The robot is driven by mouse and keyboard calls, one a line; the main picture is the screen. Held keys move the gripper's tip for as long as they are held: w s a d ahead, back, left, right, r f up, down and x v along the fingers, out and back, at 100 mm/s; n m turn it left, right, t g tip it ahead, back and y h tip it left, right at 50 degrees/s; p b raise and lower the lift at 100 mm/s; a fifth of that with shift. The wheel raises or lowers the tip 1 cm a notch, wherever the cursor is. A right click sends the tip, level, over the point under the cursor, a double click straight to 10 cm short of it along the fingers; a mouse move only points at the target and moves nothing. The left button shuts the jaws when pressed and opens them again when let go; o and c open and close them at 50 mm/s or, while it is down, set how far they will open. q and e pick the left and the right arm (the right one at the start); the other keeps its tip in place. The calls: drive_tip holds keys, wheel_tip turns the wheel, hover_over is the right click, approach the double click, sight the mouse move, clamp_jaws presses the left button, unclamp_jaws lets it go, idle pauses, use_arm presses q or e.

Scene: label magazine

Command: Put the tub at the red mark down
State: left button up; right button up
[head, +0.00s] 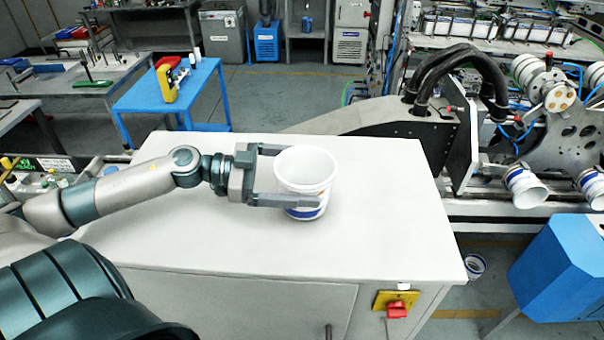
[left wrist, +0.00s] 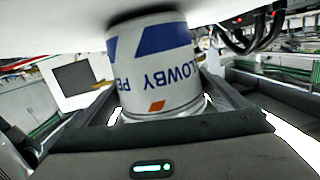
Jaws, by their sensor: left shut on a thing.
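A white tub (head: 305,172) with blue print is upright, its open mouth facing up, above or on the white cabinet top (head: 200,225). My left gripper (head: 286,176) is shut on the tub, one finger on either side of it. In the left wrist view the tub (left wrist: 158,70) appears upside down, with blue lettering and an orange patch, between the fingers (left wrist: 160,108). Its base is close to the white surface; I cannot tell whether it touches. No red mark shows on the cabinet top. My right gripper is not in view.
The cabinet top is bare around the tub. A yellow plate with a red switch (head: 397,310) sits on its front. A machine holding white tubs (head: 525,187) stands at the right, with a blue box (head: 565,270) below. A blue table (head: 175,95) stands behind left.

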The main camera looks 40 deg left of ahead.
use_arm(q)
drive_tip(key=shift+f, duration=0.3)
drive_tip(key=o, duration=0.8)
drive_tip(key=shift+s+a, duration=0.1)
drive_tip(key=shift+s+a, duration=0.2)
drive_tip(key=shift+a, duration=0.05)
drive_tip(key=shift+b+v, duration=0.65)
drive_tip(key=shift+v, duration=0.25)
drive_tip(key=b+v, duration=0.3)
drive_tip(key=v, duration=1.1)
drive_tip(key=shift+s+a, duration=0.2)
drive_tip(key=shift+a, duration=0.1)
